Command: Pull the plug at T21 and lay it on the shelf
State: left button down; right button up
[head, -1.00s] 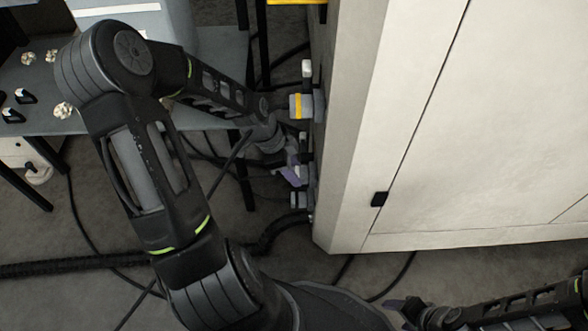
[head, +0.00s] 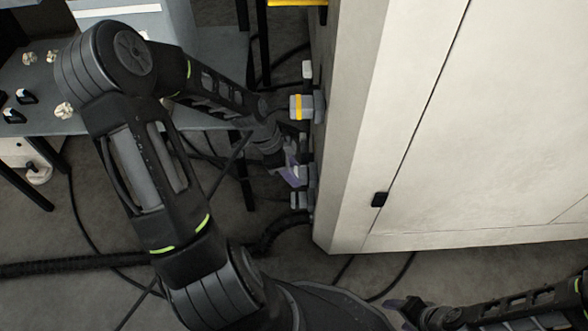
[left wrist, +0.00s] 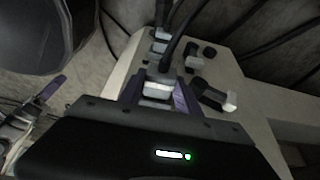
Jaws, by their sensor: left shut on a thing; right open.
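My left gripper (head: 292,174) is at the side face of the pale cabinet (head: 350,130), low in its column of connectors. In the left wrist view its purple fingers (left wrist: 158,92) are shut on a grey-white plug (left wrist: 157,88), with a black cable (left wrist: 178,40) running up from that area. I cannot tell whether the plug is still seated in its socket. No T21 label is legible. A grey-blue shelf-like surface (head: 215,75) lies left of the cabinet, partly behind my arm. My right gripper (head: 408,310) is open and empty at the bottom right.
A yellow-banded connector (head: 301,107) sits above my left gripper and another grey connector (head: 299,199) below it. A dark lever with a white end (left wrist: 215,96) is right of the fingers. White knobs and black handles (head: 24,97) lie on the surface at left. Cables cross the floor.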

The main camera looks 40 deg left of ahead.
pick_arm(q)
jog(key=s+a+p, duration=0.1)
jog(key=a, duration=0.1)
jog(key=s+a+p, duration=0.1)
jog(key=s+p, duration=0.1)
jog(key=shift+a, duration=0.4)
dwell(0.7)
